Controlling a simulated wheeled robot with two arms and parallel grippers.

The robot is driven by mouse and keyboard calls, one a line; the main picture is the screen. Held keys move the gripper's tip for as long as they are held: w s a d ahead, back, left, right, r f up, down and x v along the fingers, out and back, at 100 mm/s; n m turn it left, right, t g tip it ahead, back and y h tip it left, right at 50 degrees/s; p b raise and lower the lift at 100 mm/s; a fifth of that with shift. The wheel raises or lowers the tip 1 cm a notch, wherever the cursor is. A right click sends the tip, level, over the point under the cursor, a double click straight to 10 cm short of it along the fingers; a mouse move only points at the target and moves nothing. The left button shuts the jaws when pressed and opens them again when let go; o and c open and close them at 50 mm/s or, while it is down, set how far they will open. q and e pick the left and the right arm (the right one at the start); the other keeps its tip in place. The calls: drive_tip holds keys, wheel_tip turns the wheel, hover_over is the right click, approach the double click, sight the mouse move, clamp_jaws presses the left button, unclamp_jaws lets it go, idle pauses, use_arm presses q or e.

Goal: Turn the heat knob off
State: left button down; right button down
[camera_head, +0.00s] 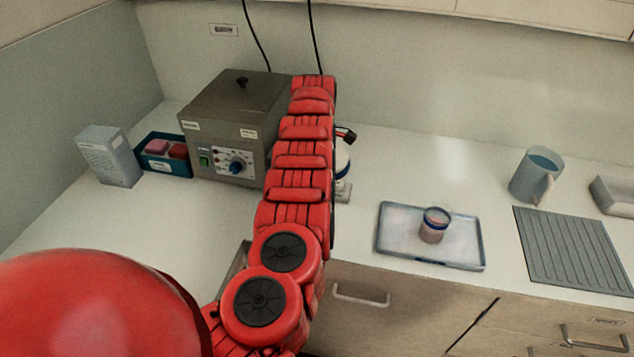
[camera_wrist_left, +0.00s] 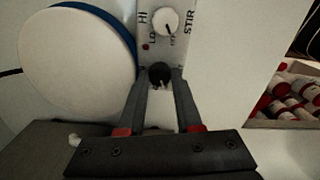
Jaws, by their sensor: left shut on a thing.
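My left gripper (camera_wrist_left: 160,78) is shut on a black knob (camera_wrist_left: 159,72) on a pale control panel (camera_wrist_left: 147,30) in the left wrist view. A white knob (camera_wrist_left: 165,22) with a dark pointer line sits on the same panel, close to the printing HI, LO and STIR. A small red lamp (camera_wrist_left: 145,46) is between them. No label for the black knob is readable. A white round plate (camera_wrist_left: 75,60) with a blue rim is beside the panel. In the head view my red arm hides most of this device; only a sliver of it (camera_head: 343,190) shows. My right gripper is out of view.
To the right are a metal tray (camera_head: 400,247) with a jar (camera_head: 434,224), a jug (camera_head: 536,176) and a ribbed mat (camera_head: 575,250).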

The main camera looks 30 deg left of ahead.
use_arm(q)
drive_tip(key=shift+n+b, duration=0.45)
drive_tip(key=shift+n, duration=0.05)
drive_tip(key=c, duration=0.7)
unclamp_jaws()
drive_tip(key=shift+o, duration=0.6)
drive_tip(key=shift+r, duration=0.1)
